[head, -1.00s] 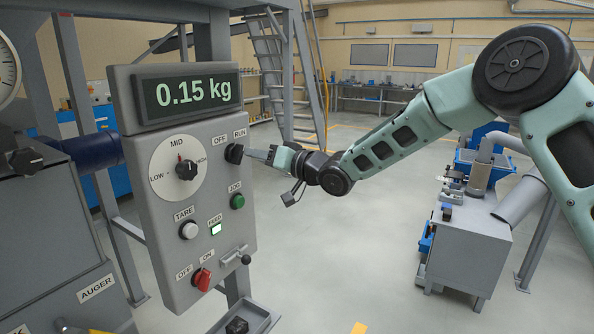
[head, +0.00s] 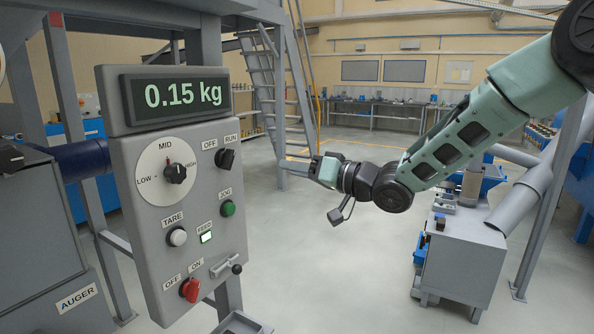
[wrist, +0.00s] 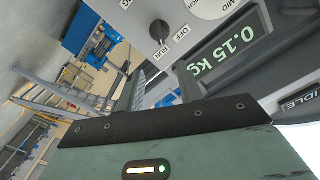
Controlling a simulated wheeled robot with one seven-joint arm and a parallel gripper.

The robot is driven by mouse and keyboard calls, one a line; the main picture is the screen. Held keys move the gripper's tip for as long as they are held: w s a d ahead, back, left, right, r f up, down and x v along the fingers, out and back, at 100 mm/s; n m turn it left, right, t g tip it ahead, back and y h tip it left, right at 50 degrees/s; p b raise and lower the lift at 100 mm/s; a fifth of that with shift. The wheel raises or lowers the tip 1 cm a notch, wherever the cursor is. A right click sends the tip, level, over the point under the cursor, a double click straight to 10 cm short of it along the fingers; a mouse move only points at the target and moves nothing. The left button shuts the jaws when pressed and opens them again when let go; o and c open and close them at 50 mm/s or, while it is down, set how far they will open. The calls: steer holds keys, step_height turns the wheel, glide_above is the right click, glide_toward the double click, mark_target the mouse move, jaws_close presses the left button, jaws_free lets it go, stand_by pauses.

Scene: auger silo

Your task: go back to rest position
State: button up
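My gripper (head: 288,165) is in mid-air to the right of the grey control panel (head: 140,270), apart from it, and points left toward it. In the wrist view two fingers (wrist: 158,86) stand apart with a gap between them, and nothing shows held. The black OFF/RUN knob (head: 226,159) is the panel control nearest to my gripper, and it also shows in the wrist view (wrist: 159,30). The display (head: 176,97) reads 0.15 kg. The speed dial (head: 175,173) points up near MID. The FEED lamp (head: 206,237) is lit pale green.
A green JOG button (head: 227,208), white TARE button (head: 177,236) and red OFF/ON switch (head: 190,290) are on the panel. A grey cabinet (head: 462,268) with pipes stands at the right. A ladder (head: 268,90) rises behind. The floor between panel and cabinet is clear.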

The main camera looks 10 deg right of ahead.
steer(key=s+a+f+n+g+h, duration=0.1)
steer(key=s+f+g+h, duration=0.1)
steer(key=s+f+h, duration=0.4)
steer(key=s+a+f+g+h, duration=0.2)
steer(key=s+f, duration=0.1)
steer(key=s, duration=0.5)
steer(key=s+d+f+n+g+h, duration=0.1)
steer(key=s+d+g+h, duration=0.1)
steer(key=s, duration=0.6)
steer(key=s+d+f+g+h, duration=0.1)
steer(key=s+d+f+g, duration=0.1)
steer(key=s, duration=0.7)
steer(key=s+d+f+n+g+h, duration=0.1)
steer(key=s+d+f+g+h, duration=0.1)
steer(key=s, duration=0.6)
steer(key=shift+s+d+n+g+h, duration=0.25)
steer(key=shift+d+g, duration=0.25)
steer(key=shift+d, duration=0.45)
